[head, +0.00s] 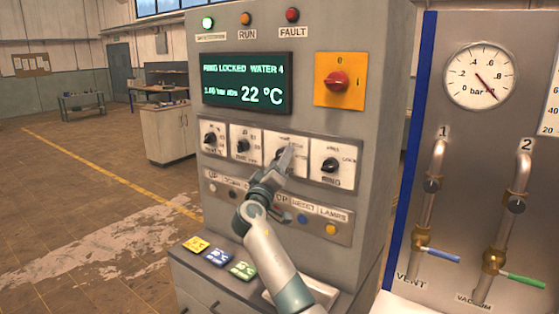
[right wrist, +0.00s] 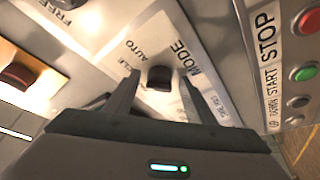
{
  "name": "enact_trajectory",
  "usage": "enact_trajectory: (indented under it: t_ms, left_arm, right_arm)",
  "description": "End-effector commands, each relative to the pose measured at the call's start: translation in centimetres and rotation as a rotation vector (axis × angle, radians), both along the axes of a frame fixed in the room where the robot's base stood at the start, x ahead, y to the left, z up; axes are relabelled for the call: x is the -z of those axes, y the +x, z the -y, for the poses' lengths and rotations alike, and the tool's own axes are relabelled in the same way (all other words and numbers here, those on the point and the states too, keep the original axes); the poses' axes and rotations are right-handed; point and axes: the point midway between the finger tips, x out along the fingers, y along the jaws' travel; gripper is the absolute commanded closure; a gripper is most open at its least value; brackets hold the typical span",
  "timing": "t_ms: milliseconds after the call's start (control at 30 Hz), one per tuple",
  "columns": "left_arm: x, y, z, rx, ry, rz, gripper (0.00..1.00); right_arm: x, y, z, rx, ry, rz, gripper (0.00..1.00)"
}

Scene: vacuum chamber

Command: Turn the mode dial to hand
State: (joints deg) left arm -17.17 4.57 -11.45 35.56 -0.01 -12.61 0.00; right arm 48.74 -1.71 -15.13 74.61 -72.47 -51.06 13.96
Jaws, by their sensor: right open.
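The mode dial is a small black knob (right wrist: 160,78) on a white plate lettered MODE and AUTO in the right wrist view; other lettering is partly hidden. In the head view its plate (head: 298,141) is the third of a row on the grey cabinet, and my gripper covers most of it. My right gripper (head: 284,158) is at this plate. In the right wrist view its open fingers (right wrist: 158,80) stand on either side of the knob, with a gap visible. I cannot tell which marking the knob points at. My left gripper is not in view.
Other dials (head: 331,165) sit close beside it. A button row (head: 303,219) runs below. Above are a green display (head: 247,83) reading 22 °C and a red switch on a yellow plate (head: 340,80). A pipe panel with a gauge (head: 480,76) stands right.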

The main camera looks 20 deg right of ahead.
Motion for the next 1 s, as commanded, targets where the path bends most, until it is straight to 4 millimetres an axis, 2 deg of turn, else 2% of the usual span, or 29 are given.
enact_trajectory:
  t_ms: [100, 267, 667, 1000]
  left_arm:
    - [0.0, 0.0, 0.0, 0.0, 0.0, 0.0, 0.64]
    - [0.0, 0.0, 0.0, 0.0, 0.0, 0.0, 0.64]
    - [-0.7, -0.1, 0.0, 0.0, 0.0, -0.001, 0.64]
    - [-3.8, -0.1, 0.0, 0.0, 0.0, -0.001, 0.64]
  right_arm:
    - [0.0, 0.0, 0.0, 0.0, 0.0, 0.0, 0.53]
    - [0.0, 0.0, 0.0, 0.0, 0.0, 0.0, 0.91]
    - [-0.1, -0.1, 0.0, -0.001, -0.022, -0.03, 0.91]
    - [-0.7, -0.2, 0.0, -0.003, -0.135, -0.175, 0.91]
